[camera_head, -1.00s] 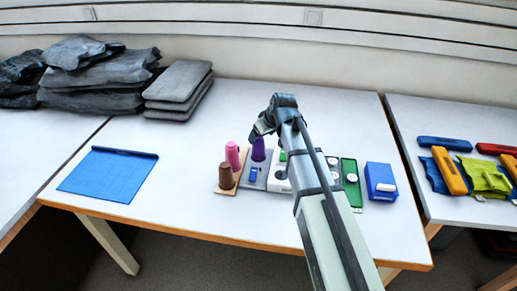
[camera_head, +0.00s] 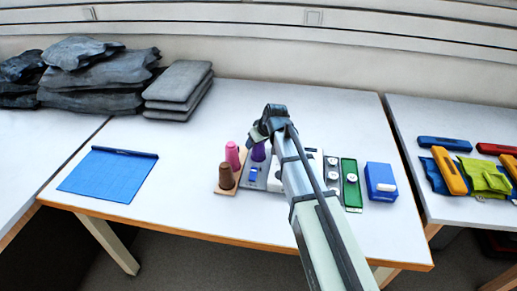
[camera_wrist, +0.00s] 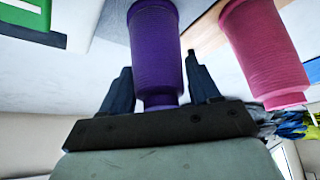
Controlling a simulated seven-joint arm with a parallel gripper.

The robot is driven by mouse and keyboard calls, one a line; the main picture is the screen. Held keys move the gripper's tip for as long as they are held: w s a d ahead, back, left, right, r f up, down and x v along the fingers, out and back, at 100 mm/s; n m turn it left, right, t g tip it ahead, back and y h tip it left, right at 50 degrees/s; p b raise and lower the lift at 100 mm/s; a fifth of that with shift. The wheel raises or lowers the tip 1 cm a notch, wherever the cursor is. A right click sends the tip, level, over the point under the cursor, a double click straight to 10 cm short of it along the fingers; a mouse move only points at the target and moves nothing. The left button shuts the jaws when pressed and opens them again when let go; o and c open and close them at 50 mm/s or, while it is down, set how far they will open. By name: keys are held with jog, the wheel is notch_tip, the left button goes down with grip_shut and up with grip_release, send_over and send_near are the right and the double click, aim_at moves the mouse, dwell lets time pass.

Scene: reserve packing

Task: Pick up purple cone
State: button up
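The purple cone (camera_head: 258,153) stands upright on a grey board, beside the pink cone (camera_head: 232,156). In the head view my gripper (camera_head: 258,135) is just above it and hides its top. In the wrist view the purple cone (camera_wrist: 155,50) is large and lies between the two dark fingers of my gripper (camera_wrist: 159,85). The fingers are spread, one on each side, with a narrow gap to the cone. The pink cone (camera_wrist: 263,50) stands close to one finger.
A brown cone (camera_head: 227,176) stands in front of the pink one on a wooden board. A blue item (camera_head: 253,174) is in front of the purple cone. A green tray (camera_head: 351,185) and a blue box (camera_head: 381,181) are to the right. A blue mat (camera_head: 108,176) lies left.

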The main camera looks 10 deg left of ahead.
jog(key=c, duration=0.7)
jog(key=r, duration=0.9)
jog(key=shift+s+a+r, duration=0.1)
jog(key=shift+a+r, duration=0.15)
jog(key=shift+r, duration=0.05)
jog(key=a+n+g, duration=0.1)
jog(key=a+n, duration=0.1)
jog(key=w+a+f+n+y, duration=0.1)
jog(key=a+n, duration=0.1)
jog(key=a, duration=0.1)
jog(key=a+n+g, duration=0.1)
jog(key=a+n, duration=0.1)
jog(key=a, duration=0.1)
jog(key=shift+w+a+f+g+y, duration=0.15)
jog(key=shift+w+a+g+y, duration=0.05)
jog(key=shift+w+g+y, duration=0.1)
